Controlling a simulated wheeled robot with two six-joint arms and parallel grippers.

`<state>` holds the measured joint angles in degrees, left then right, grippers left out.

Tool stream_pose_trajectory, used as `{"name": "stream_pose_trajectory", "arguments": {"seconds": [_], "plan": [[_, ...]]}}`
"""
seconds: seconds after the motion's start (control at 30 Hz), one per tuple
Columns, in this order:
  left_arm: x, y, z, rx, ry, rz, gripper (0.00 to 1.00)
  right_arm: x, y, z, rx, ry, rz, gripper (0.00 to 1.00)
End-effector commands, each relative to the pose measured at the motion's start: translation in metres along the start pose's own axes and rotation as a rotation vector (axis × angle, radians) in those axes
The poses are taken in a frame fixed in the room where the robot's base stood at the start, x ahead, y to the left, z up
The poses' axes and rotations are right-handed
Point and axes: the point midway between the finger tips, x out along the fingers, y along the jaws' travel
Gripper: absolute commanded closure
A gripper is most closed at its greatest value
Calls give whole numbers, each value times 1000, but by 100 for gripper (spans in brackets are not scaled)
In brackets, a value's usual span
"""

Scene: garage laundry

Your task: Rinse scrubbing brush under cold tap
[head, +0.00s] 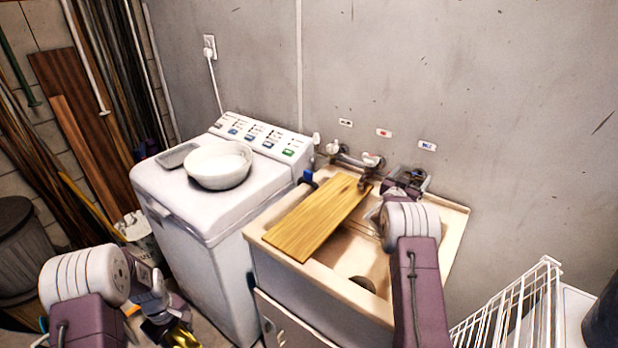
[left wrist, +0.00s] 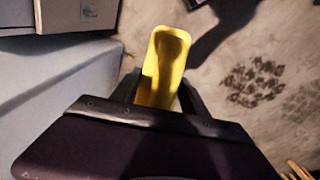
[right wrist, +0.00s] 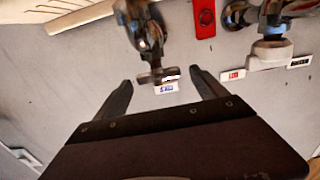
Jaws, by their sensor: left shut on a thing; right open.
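The yellow scrubbing brush (left wrist: 165,62) is held between the fingers of my left gripper (left wrist: 160,88). In the head view the brush (head: 181,336) is low at the left, in front of the washing machine and away from the sink. My right gripper (head: 408,182) is open at the wall taps over the sink (head: 452,222). In the right wrist view, a tap with a dark handle (right wrist: 156,76) lies between the open fingers, in front of a blue label (right wrist: 166,88). I cannot tell if the fingers touch it. My right arm hides part of the basin.
A wooden board (head: 318,218) lies across the sink's left part. Taps with red (head: 384,132) and black (head: 345,122) labels are left of the blue one. The washing machine (head: 190,215) carries a white bowl (head: 218,172). A white wire rack (head: 520,305) stands at right.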

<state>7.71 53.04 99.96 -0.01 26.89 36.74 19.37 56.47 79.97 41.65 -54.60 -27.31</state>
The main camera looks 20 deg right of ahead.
Motion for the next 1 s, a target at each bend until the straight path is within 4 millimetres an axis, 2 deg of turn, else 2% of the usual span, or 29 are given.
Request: {"name": "stream_pose_trajectory", "arguments": {"seconds": [0.03,0.2,0.4,0.6,1.0], "plan": [[24,0,1,0,-2,-1,92,-4,-1,11,3,4,0,18],[55,0,0,0,-1,-1,92,-21,0,11,2,3,0,18],[81,0,0,0,-1,-1,92,-45,0,8,2,3,0,18],[87,0,0,0,-1,-1,92,-55,0,4,2,1,1,18],[86,0,0,0,-1,-1,92,-55,0,2,1,1,1,18]]}}
